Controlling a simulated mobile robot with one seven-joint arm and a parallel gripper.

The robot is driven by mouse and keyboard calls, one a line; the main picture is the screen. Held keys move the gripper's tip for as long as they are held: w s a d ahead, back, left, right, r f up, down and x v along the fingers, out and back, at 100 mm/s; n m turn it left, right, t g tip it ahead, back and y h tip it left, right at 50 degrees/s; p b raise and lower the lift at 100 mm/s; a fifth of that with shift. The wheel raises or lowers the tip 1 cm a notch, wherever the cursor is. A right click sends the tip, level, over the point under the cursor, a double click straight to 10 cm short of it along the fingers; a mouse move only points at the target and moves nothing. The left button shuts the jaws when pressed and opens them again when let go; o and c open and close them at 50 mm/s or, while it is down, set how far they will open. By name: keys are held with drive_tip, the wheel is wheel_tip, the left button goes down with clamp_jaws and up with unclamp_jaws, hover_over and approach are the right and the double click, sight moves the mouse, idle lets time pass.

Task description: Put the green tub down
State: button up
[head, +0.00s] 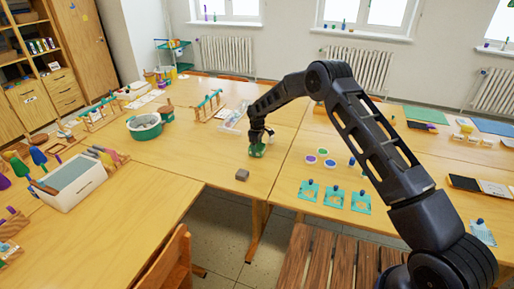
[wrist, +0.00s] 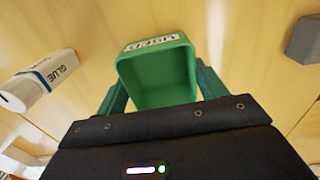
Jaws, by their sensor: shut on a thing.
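The green tub (wrist: 156,75) is a small open square container with a white label on its far rim. In the wrist view it sits between the two fingers of my gripper (wrist: 155,92), which is shut on it. The inside of the tub looks empty. In the head view the tub (head: 257,151) shows at the end of my arm, low over the wooden table (head: 215,165). I cannot tell whether its base touches the table top. My gripper (head: 258,140) partly covers it from above.
A glue bottle (wrist: 38,82) lies left of the tub in the wrist view. A grey block (head: 242,174) is on the table near its front edge. A clear tray (head: 235,120) is behind the tub. A round green-and-white bowl (head: 145,126) stands farther left. Bare table lies between bowl and block.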

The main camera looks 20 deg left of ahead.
drive_tip(key=shift+f, duration=0.1)
drive_tip(key=o, duration=1)
wheel_tip(320, 180, up, 12)
drive_tip(key=shift+r, duration=0.1)
